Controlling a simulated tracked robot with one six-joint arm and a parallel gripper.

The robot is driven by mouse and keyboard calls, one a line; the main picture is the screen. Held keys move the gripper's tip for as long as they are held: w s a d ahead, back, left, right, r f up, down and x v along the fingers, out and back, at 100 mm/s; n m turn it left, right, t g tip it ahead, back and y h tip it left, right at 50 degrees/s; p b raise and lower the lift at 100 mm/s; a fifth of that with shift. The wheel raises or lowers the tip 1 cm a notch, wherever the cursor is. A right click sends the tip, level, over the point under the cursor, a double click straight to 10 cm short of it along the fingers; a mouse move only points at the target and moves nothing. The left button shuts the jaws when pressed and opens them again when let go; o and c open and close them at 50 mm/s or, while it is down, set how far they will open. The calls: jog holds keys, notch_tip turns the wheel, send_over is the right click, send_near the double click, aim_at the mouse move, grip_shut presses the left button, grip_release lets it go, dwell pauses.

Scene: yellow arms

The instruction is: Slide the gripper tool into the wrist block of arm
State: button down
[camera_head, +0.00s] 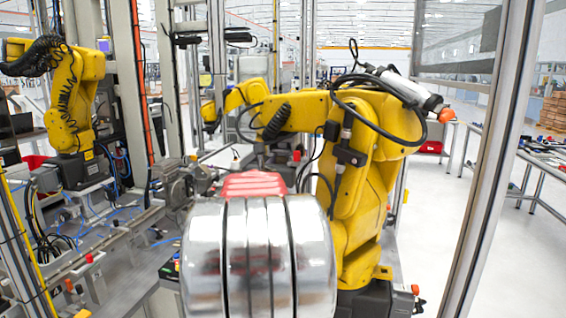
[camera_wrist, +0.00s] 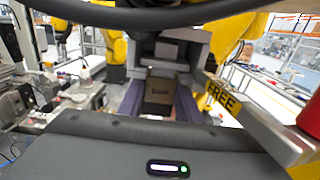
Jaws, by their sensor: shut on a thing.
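The large yellow arm (camera_head: 365,150) stands right of centre in the head view. In the wrist view, my gripper (camera_wrist: 160,92) has purple-grey fingers shut around a dark boxy piece with a brownish face (camera_wrist: 160,91), seemingly the gripper tool. A grey block (camera_wrist: 168,54), perhaps the wrist block, lies just beyond the held piece. I cannot tell whether the two touch. Black cables cross above. My gripper does not show clearly in the head view.
A yellow label reading FREE (camera_wrist: 222,97) sits on a grey bar at right, near a red knob (camera_wrist: 311,118). Another yellow arm (camera_head: 75,100) stands at left beside a cluttered bench. A metal frame post (camera_head: 495,160) is at right, with open floor beyond.

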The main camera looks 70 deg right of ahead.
jog(key=shift+f, duration=0.1)
dwell(0.3)
jog(key=c, duration=1.6)
grip_release()
jog(key=o, duration=0.4)
jog(key=shift+f, duration=0.15)
jog(key=s+a, duration=0.2)
jog(key=a, duration=1.1)
jog(key=shift+a, duration=0.35)
